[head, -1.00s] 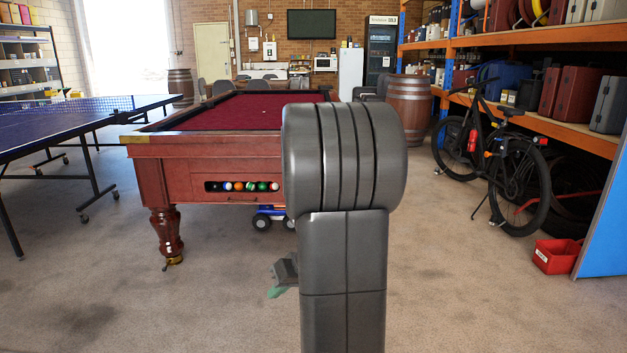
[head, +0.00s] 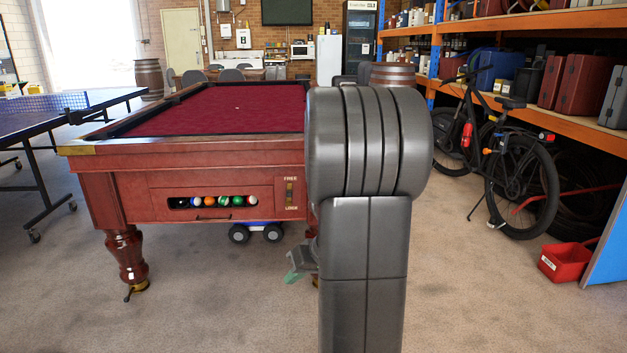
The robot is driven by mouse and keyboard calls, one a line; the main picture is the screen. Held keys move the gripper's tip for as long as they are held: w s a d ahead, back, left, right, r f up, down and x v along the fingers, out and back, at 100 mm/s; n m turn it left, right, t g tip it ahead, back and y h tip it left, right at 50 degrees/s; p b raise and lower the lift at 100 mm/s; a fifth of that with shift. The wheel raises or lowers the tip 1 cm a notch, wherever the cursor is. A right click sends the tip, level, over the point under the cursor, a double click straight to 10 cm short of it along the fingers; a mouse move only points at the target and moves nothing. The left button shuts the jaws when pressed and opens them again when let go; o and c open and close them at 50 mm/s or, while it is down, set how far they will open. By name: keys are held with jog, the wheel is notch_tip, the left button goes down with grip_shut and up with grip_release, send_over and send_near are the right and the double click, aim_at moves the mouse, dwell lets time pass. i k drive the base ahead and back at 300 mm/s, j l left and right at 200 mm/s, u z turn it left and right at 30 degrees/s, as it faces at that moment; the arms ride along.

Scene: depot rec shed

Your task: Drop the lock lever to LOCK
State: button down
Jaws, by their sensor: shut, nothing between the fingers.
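The lock lever (head: 290,193) is a small upright piece on the end panel of the red pool table (head: 225,170), right of the ball window. The word FREE stands above it and a word that looks like LOCK below. The lever is too small to tell which way it sits. My gripper (head: 294,277) shows partly at the left of my arm, with greenish tips, below the lever in the picture. It is shut and empty, apart from the table; the rest is hidden behind my arm.
A ball window (head: 212,202) with several balls is beside the lever. A blue wheeled thing (head: 258,231) is under the table. A ping-pong table (head: 50,120) stands left; a bicycle (head: 500,150) and red bin (head: 565,261) are right. The front floor is clear.

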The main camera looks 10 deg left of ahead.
aim_at(288, 202)
jog(key=i+j+z, duration=0.25)
jog(key=i+j, duration=0.35)
jog(key=i, duration=0.25)
jog(key=i+j+z, duration=0.3)
jog(key=i+j, duration=0.5)
